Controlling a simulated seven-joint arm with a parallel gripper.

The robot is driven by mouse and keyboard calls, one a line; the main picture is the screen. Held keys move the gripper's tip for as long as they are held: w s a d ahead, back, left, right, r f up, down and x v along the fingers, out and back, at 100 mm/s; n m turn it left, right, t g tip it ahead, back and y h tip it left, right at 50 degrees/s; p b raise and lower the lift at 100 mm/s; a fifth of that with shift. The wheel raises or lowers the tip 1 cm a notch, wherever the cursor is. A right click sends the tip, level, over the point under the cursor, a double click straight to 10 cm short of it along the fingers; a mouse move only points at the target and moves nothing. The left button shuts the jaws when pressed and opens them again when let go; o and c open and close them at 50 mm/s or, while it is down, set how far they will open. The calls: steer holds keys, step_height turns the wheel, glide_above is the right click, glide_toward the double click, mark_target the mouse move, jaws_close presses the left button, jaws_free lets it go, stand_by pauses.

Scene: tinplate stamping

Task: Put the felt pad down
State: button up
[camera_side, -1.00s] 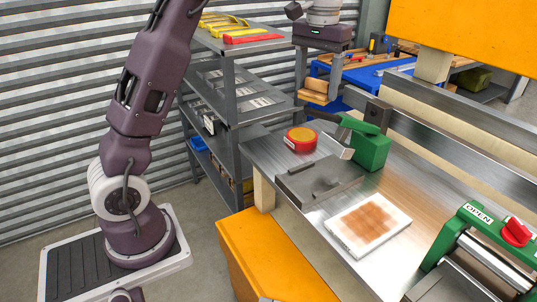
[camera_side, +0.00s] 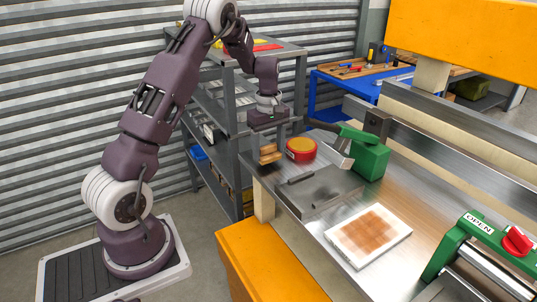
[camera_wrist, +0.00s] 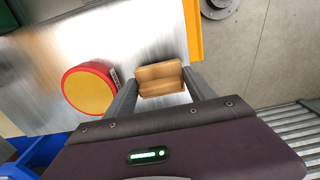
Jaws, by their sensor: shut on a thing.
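My gripper (camera_side: 267,145) is shut on the felt pad (camera_side: 268,154), a small tan, wood-coloured block. In the wrist view the felt pad (camera_wrist: 161,77) sits between my two fingertips. It is over the back left corner of the metal bench top (camera_side: 402,203), close to the edge. A small gap of bare metal separates it from a round red tin with an orange-yellow top (camera_side: 301,150). The tin also shows in the wrist view (camera_wrist: 90,88). I cannot tell whether the pad touches the bench. Its underside is hidden.
A dark grey plate (camera_side: 318,188) lies in front of the tin. A green clamp-like fixture (camera_side: 370,158) stands to its right. A white slab with a brown patch (camera_side: 368,235) lies on the bench. Grey shelves (camera_side: 232,130) stand behind my arm.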

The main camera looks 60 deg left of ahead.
mark_target(269, 146)
steer(key=shift+f, duration=0.85)
steer(key=o, duration=1.2)
steer(key=shift+f, duration=0.1)
step_height(269, 146, up, 12)
steer(key=shift+r, duration=0.2)
